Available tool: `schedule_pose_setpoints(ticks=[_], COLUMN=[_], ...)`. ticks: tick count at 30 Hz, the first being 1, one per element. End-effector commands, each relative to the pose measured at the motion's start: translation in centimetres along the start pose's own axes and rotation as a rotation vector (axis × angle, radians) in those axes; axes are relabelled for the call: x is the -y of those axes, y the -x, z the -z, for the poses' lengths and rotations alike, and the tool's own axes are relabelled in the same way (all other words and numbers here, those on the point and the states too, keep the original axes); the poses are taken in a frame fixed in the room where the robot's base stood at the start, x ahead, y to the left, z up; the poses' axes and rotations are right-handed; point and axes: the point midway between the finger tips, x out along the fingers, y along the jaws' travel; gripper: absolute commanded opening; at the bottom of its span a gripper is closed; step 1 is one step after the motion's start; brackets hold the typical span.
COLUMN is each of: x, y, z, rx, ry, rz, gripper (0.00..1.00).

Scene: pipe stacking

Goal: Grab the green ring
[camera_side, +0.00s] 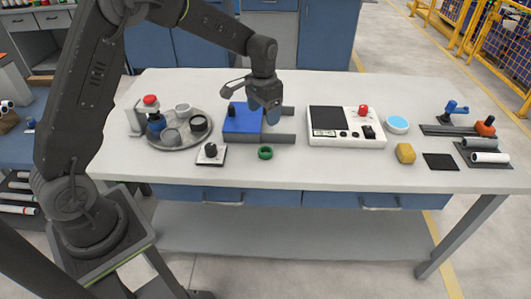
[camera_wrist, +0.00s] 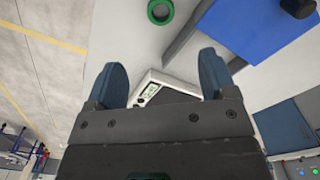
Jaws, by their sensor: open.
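The green ring (camera_side: 265,153) lies flat on the white table near its front edge, in front of the blue and grey block. It also shows at the top of the wrist view (camera_wrist: 160,12), partly cut off by the picture's edge. My gripper (camera_side: 272,115) is above the table, behind the ring and over the right side of the blue block. In the wrist view my gripper (camera_wrist: 160,82) has its two blue fingers wide apart with nothing between them. The ring lies beyond the fingertips and is not touched.
A blue block on a grey base (camera_side: 242,121) stands close to the gripper. A small black-knobbed box (camera_side: 211,154) is left of the ring. A round tray (camera_side: 180,138) with cups is further left. A white console (camera_side: 345,140) stands to the right. Bare table surrounds the ring.

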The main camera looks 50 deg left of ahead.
Motion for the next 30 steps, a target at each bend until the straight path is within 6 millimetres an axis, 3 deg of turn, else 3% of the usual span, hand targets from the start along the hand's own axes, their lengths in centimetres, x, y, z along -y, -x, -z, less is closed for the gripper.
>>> schedule_pose_setpoints(ticks=[5, 15, 23, 30], x=[0.2, 0.1, 0.1, 0.0], y=[-2.1, -8.1, -10.0, -13.4], z=[0.2, 0.1, 0.1, 0.0], rx=[0.011, 0.011, 0.009, 0.010], ry=[-0.001, -0.001, -0.001, -0.001], rz=[-0.002, -0.003, -0.002, -0.002], gripper=[0.78, 0.78, 0.78, 0.78])
